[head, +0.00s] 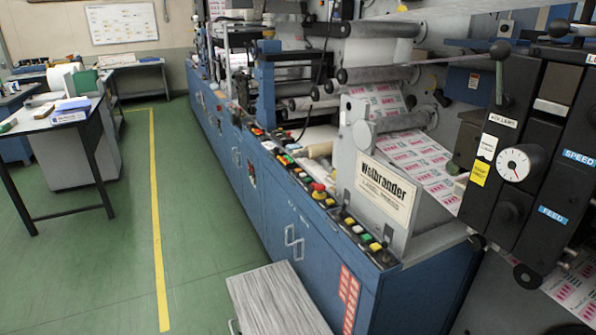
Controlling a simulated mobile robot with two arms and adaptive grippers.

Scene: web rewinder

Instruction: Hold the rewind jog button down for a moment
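No button that I can read as the rewind jog button shows; the lettering by the buttons is too small. A row of push buttons (366,238), in green, yellow and black, lies on the front ledge of the blue web rewinder (270,200), below the Webrander plate (385,191). A red mushroom button (318,187) sits farther back on the same ledge. A black control panel (530,140) at the right carries a white dial (513,164), SPEED and FEED labels, and levers with ball knobs. Neither of my grippers is in view.
Printed web (415,155) runs over rollers behind the ledge. A grey ribbed box (277,300) stands on the floor against the machine's front. A table (48,122) with papers and boxes stands at the left. The green floor between, with a yellow line (158,225), is clear.

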